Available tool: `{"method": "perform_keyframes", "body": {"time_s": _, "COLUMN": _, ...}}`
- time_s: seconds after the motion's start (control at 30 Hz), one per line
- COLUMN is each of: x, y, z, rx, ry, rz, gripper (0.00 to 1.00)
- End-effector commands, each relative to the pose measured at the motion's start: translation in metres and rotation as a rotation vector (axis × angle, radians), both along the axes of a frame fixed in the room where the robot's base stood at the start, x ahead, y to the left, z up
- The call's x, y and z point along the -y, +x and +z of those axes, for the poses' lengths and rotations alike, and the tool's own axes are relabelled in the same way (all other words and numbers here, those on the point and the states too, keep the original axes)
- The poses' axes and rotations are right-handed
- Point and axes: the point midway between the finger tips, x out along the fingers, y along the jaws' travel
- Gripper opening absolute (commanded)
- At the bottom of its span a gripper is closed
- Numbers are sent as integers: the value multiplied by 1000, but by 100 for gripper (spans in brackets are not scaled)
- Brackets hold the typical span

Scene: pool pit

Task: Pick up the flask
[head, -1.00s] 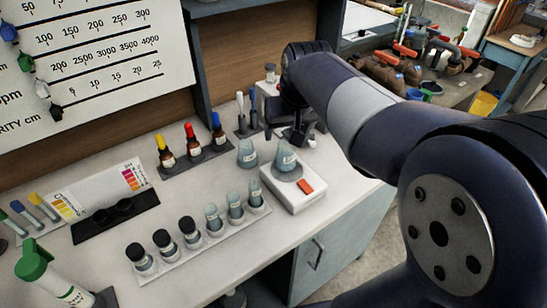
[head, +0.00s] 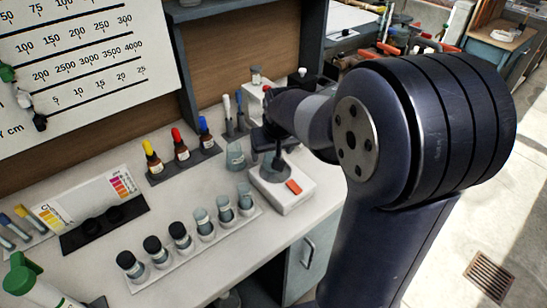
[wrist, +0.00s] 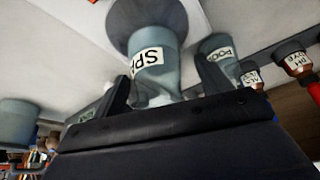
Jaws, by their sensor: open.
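A clear blue-grey flask labelled SPA (wrist: 152,62) stands on the round dark plate of a white stirrer (head: 283,192) with a red-orange patch. My gripper (wrist: 165,88) is open, with one finger on each side of this flask in the wrist view. I cannot tell whether the fingers touch it. In the head view my gripper (head: 274,148) is over the stirrer and hides most of that flask. A second flask labelled POOL (wrist: 220,58) stands outside the fingers, to the right in the wrist view. It also shows in the head view (head: 236,157), left of the stirrer.
A rack of capped vials (head: 183,240) lies in front of the stirrer. Dropper bottles (head: 181,150) with yellow, red and blue caps stand behind, to the left. Upright pens (head: 233,115) stand near the wooden back panel. The bench's front edge is close to the stirrer.

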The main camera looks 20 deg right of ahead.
Motion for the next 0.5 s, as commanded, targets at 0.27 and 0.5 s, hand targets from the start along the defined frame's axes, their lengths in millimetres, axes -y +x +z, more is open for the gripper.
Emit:
{"method": "perform_keyframes", "body": {"time_s": 0.27, "x": 0, "y": 0, "z": 0, "rx": 0, "ry": 0, "rz": 0, "gripper": 55}}
{"method": "perform_keyframes", "body": {"time_s": 0.5, "x": 0, "y": 0, "z": 0, "rx": 0, "ry": 0, "rz": 0, "gripper": 35}}
